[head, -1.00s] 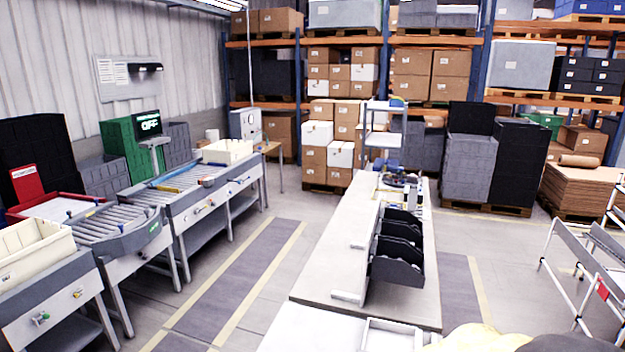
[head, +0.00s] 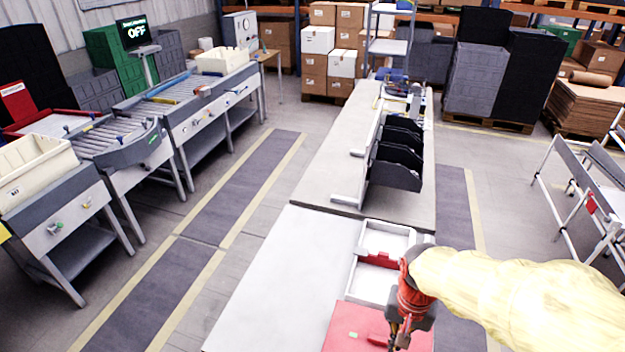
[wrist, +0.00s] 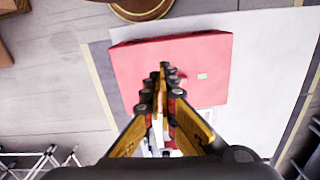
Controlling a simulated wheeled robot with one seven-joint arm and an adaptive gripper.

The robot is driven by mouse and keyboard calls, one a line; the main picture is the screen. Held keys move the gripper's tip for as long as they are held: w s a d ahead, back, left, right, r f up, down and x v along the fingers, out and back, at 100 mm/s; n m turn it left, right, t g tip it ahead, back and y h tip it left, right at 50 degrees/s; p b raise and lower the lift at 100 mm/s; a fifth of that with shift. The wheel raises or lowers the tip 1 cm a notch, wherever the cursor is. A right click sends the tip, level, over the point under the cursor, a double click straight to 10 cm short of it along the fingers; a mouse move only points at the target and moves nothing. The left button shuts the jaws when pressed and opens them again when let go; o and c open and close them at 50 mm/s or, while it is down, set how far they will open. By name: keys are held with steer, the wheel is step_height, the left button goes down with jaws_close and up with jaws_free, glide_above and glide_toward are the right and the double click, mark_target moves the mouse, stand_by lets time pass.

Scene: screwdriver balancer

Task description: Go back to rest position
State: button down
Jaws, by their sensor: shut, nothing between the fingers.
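My gripper (head: 400,342) is at the bottom right of the head view, at the end of my yellow-sleeved arm, pointing down. In the wrist view my gripper (wrist: 166,72) has its fingers together with nothing held. It is over a flat red panel or case (head: 347,331) on the white table. The red panel (wrist: 130,70) also shows in the wrist view, beneath the fingers, with a small green label on it. I cannot tell the gap between fingertips and panel.
A white tray (head: 371,284) with a red item in it lies just behind the panel. Black bins (head: 395,165) on a stand are farther back on the bench (head: 322,176). The white table (head: 270,290) is bare on its left. A conveyor (head: 170,105) stands at the left.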

steer(key=s+r+n+t+b, duration=0.4)
steer(key=s+r+t+b, duration=0.1)
steer(key=r+b, duration=0.3)
steer(key=shift+s+r+n+t, duration=0.3)
steer(key=shift+s+r+t, duration=0.15)
steer(key=shift+r, duration=0.4)
